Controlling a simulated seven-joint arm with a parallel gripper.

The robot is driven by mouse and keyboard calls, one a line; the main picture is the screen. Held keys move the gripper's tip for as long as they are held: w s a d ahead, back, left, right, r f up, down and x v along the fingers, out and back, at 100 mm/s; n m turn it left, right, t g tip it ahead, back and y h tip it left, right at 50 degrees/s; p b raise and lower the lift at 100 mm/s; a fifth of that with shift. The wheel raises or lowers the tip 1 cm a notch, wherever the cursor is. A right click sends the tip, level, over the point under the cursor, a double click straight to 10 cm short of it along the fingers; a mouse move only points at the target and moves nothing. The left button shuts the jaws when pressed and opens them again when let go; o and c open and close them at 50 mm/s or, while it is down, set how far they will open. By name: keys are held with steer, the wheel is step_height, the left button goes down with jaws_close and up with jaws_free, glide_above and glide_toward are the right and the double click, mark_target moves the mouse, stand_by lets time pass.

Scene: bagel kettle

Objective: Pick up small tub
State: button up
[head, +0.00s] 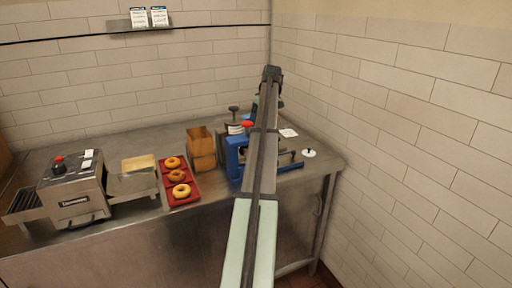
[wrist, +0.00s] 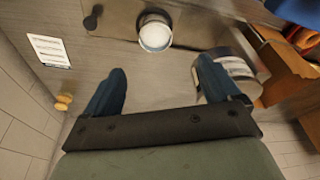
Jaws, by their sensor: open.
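A small round tub (wrist: 155,33) with a white top and grey rim stands on the counter in the upper middle of the wrist view. My gripper (wrist: 165,82) is open, with its two blue fingers apart and nothing between them. The tub is beyond the fingertips, a little left of the middle of the gap. In the head view my arm reaches over the counter to the back corner, where my gripper (head: 272,74) is small and dark. I cannot make out the small tub in the head view; the arm and slicer cover that area.
A larger labelled container (wrist: 238,68) is beside the right finger; contact is unclear. A white card (wrist: 48,48) lies to the left. The blue slicer (head: 236,150), wooden box (head: 201,150), red bagel tray (head: 167,190) and toaster (head: 75,195) crowd the counter. Tiled walls close the corner.

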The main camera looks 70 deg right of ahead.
steer(key=x, duration=0.8)
steer(key=shift+s+d+x, duration=0.15)
steer(key=shift+x, duration=1.2)
steer(key=shift+s+d+x, duration=0.15)
steer(key=shift+x, duration=1.2)
steer(key=c, duration=1.2)
